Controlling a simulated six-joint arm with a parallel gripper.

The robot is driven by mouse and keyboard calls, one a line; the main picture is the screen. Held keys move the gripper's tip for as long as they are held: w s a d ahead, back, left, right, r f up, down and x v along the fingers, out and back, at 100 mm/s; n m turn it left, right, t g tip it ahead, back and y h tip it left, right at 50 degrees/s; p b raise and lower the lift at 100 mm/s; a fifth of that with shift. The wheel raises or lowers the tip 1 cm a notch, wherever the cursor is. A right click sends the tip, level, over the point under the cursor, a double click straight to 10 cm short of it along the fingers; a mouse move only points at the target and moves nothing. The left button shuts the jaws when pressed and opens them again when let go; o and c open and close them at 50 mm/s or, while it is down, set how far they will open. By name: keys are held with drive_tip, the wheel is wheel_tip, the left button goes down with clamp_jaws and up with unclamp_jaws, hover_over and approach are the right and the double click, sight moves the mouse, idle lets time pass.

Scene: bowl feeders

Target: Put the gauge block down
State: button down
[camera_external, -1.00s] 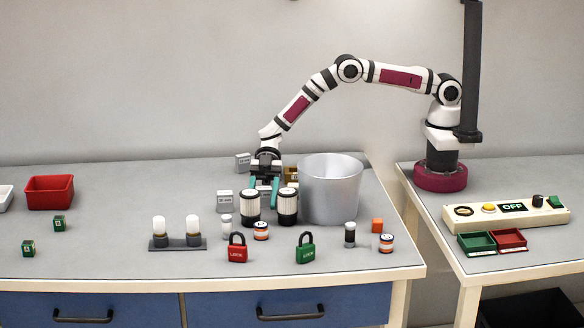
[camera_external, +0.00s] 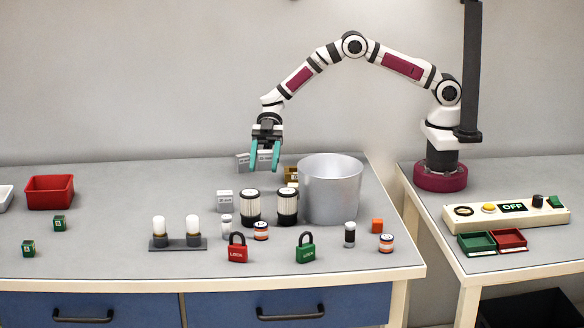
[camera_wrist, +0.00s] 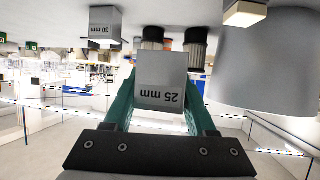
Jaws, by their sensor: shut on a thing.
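My gripper (camera_external: 264,164) is in the air above the back of the left table, left of the metal bucket. Its teal fingers point down and are shut on a grey gauge block (camera_external: 265,156). In the wrist view the block (camera_wrist: 161,82) sits between the fingers and reads "25 mm". Another grey gauge block (camera_external: 225,197), which reads "30 mm" in the wrist view (camera_wrist: 104,25), stands on the table in front and to the left. A further grey block (camera_external: 242,163) stands behind, partly hidden by the gripper.
Two black-and-white cylinders (camera_external: 251,207) stand in front. Padlocks (camera_external: 237,250) and small parts lie nearer the front edge. The table is clear toward the red bin (camera_external: 50,192).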

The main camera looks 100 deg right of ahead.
sight(264, 152)
drive_tip(key=v, duration=0.6)
drive_tip(key=shift+d+r, duration=0.15)
drive_tip(key=shift+r, duration=0.3)
drive_tip(key=d+m+t+h, duration=0.8)
drive_tip(key=d+m+t, duration=0.2)
drive_tip(key=d+m, duration=0.2)
drive_tip(key=s+d+f, duration=0.1)
drive_tip(key=f, duration=0.2)
drive_tip(key=s+f+m+h, duration=0.1)
drive_tip(key=f, duration=0.3)
drive_tip(key=s+d+f+h, duration=0.1)
drive_tip(key=s+f, duration=0.1)
drive_tip(key=f, duration=0.1)
drive_tip(key=shift+d+f+m, duration=0.25)
drive_tip(key=shift+d+m, duration=0.05)
drive_tip(key=shift+d, duration=0.05)
drive_tip(key=shift+f, duration=0.2)
drive_tip(key=c, duration=0.5)
unclamp_jaws()
drive_tip(key=shift+f, duration=0.15)
